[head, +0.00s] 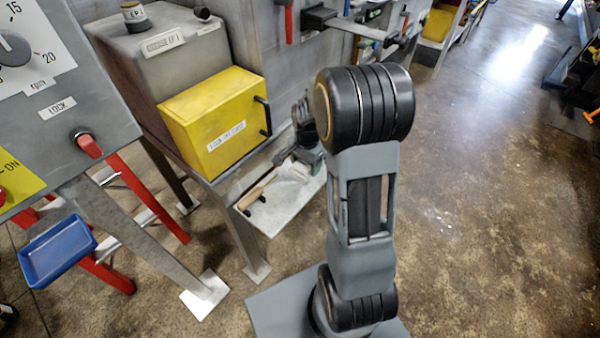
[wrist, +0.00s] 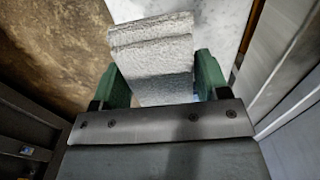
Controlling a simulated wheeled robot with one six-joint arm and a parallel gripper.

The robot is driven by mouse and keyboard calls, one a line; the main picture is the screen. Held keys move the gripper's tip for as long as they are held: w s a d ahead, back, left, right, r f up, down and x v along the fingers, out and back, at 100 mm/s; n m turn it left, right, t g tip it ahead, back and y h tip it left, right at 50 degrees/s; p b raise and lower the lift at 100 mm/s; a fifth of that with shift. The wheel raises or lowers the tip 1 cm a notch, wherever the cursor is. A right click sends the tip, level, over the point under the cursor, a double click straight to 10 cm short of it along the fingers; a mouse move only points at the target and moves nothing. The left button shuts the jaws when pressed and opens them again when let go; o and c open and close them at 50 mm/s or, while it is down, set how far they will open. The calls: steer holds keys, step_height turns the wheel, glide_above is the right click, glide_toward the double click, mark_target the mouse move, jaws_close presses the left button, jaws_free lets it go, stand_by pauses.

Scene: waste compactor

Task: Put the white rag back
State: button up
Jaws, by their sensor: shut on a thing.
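The white rag (wrist: 155,60) is a folded, textured cloth between the two green fingers of my gripper (wrist: 161,75) in the wrist view. My gripper is shut on it. In the head view my gripper (head: 308,157) is low over the far end of a pale shelf (head: 272,214), partly hidden by my arm. The rag shows there as a white patch (head: 292,173) under the fingers. I cannot tell whether the rag touches the shelf. In the wrist view the pale shelf surface (wrist: 222,14) lies behind and right of the rag.
A wooden-handled tool (head: 256,191) lies on the shelf left of my gripper. A yellow box (head: 215,125) with a black handle is mounted above the shelf. A blue tray (head: 57,250) and red legs are at the left. Open floor (head: 490,190) lies to the right.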

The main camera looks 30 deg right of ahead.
mark_target(300, 166)
steer(key=shift+w+a+f, duration=0.25)
steer(key=shift+w+f, duration=0.2)
steer(key=shift+f, duration=0.2)
steer(key=shift+w+a+f, duration=0.2)
steer(key=shift+w+f, duration=0.25)
steer(key=shift+f, duration=0.15)
steer(key=shift+w+f, duration=0.1)
steer(key=shift+f, duration=1.5)
steer(key=shift+b, duration=0.3)
steer(key=shift+f, duration=0.2)
steer(key=o, duration=0.9)
